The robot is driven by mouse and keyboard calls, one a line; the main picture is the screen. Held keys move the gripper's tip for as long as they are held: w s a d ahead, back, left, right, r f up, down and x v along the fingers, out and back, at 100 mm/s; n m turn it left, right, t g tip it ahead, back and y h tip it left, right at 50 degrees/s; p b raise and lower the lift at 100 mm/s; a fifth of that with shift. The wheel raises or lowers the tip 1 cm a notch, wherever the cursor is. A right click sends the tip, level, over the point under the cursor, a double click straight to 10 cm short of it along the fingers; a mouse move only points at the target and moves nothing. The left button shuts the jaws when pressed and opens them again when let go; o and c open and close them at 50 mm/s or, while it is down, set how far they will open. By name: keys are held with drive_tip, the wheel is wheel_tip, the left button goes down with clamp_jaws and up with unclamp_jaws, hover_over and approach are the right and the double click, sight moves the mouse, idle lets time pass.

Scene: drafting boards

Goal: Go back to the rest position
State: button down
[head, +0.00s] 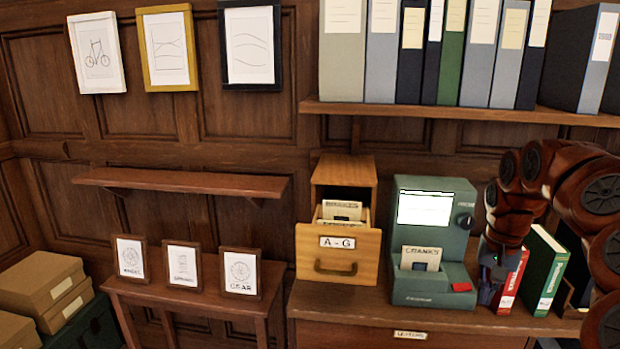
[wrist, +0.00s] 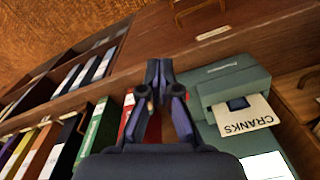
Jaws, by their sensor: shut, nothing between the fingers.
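My gripper (head: 488,292) points down in the head view, between the green card machine and the red binder. In the wrist view my gripper (wrist: 159,68) has its fingertips together with nothing between them. The green machine (head: 434,215) has a lit screen, a red button and a card (head: 421,258) marked CRANKS in its front slot; the card (wrist: 243,116) also shows in the wrist view. Whether the gripper touches the red binder (head: 512,285) or the machine, I cannot tell. My arm hides part of the right side of the counter.
A green binder (head: 547,268) stands right of the red one. A wooden card box with its A-G drawer (head: 338,250) pulled out stands left of the machine. A shelf (head: 450,112) of binders hangs above. The counter's front strip is clear.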

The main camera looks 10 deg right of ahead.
drive_tip(key=s+a+r+n, duration=0.1)
drive_tip(key=s+a+n, duration=0.2)
drive_tip(key=a, duration=0.6)
drive_tip(key=s+a+n, duration=0.3)
drive_tip(key=a, duration=0.6)
drive_tip(key=s+a+f+n+g, duration=0.1)
drive_tip(key=s+a+f, duration=0.3)
drive_tip(key=s, duration=0.5)
drive_tip(key=s+a+f+n+g, duration=0.1)
drive_tip(key=s+a+f, duration=0.3)
drive_tip(key=s, duration=0.5)
drive_tip(key=shift+s+a+f, duration=0.3)
drive_tip(key=shift+s+a, duration=0.1)
drive_tip(key=shift+a, duration=0.15)
